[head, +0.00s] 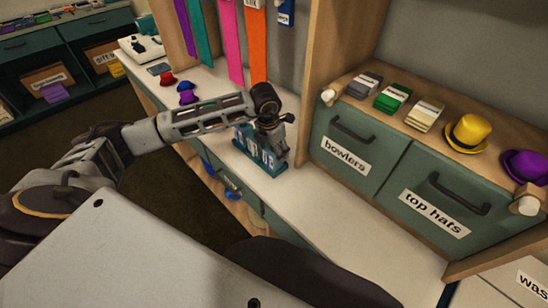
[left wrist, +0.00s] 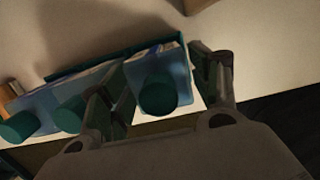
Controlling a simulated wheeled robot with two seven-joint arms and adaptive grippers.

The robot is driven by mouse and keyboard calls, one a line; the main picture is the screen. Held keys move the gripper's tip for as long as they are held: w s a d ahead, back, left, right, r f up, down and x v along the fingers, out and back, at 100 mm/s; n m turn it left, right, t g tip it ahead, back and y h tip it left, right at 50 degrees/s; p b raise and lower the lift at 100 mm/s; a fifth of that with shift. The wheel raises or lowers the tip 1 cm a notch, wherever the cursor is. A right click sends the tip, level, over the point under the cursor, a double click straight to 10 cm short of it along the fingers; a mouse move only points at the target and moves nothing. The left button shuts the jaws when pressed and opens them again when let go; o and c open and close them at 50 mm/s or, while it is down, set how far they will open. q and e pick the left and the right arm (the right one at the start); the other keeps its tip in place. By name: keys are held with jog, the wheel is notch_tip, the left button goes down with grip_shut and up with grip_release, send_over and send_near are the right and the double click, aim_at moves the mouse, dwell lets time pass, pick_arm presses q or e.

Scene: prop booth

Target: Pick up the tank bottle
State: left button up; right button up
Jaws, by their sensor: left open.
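Several blue bottles with teal caps stand in a row in a teal rack (head: 275,172) on the white counter. One bottle (left wrist: 172,72), its cap towards the camera, lies between the fingers of my left gripper (left wrist: 163,66) in the left wrist view. The other bottles (left wrist: 45,102) are to its left. My left gripper (head: 272,140) is over the right end of the rack in the head view and hides part of it. It is open, with a finger on each side of the end bottle. I cannot read which bottle is the tank bottle. My right gripper is not in view.
Green drawers labelled bowlers (head: 345,155) and top hats (head: 432,212) stand right of the rack. A yellow hat (head: 468,130) and a purple hat (head: 525,165) sit above them. Colored ribbons hang behind. The white counter (head: 330,215) is clear in front of the drawers.

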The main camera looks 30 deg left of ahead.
pick_arm(q)
jog(key=shift+c, duration=0.3)
jog(key=c, duration=0.7)
jog(key=shift+c, duration=0.7)
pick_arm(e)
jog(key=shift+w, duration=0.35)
pick_arm(q)
jog(key=shift+r, duration=0.15)
